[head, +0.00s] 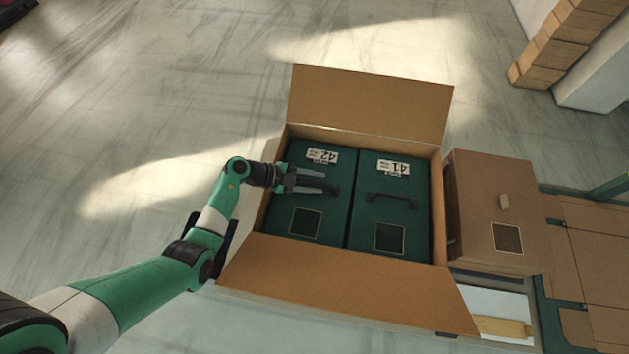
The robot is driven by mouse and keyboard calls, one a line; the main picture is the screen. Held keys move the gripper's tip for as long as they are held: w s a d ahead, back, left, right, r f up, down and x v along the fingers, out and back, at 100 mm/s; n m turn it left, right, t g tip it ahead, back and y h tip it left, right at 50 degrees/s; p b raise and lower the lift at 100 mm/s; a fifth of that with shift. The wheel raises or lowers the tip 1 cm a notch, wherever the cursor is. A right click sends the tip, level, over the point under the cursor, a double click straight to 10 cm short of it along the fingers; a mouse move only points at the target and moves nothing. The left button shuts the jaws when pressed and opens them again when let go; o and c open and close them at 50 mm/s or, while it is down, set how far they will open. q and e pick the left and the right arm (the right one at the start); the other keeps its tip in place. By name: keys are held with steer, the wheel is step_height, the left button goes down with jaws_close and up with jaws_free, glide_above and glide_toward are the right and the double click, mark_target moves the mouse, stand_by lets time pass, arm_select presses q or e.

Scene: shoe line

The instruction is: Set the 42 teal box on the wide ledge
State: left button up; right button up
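The 42 teal box (310,217) lies in the left half of an open cardboard carton (372,89), its white 42 label upside down in the picture. Its dark handle (333,190) shows partly at the fingertips of my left gripper (324,183). My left gripper is over this box with its two fingers apart. I cannot tell whether they touch the handle. A second teal box, labelled 41 (390,220), lies close beside it on the right. My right gripper is not in view. I cannot pick out a wide ledge.
The carton's flaps stand open at the back and front (350,285). A brown box (491,205) stands against its right side, with more cardboard (600,245) further right. Stacked brown boxes (562,40) are at the top right. The floor (150,90) left of the carton is clear.

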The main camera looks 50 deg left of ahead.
arm_select(q)
steer(key=shift+f, duration=0.1)
steer(key=p+v, duration=0.3)
steer(key=v, duration=0.7)
steer(key=shift+s, duration=0.1)
steer(key=shift+v, duration=0.75)
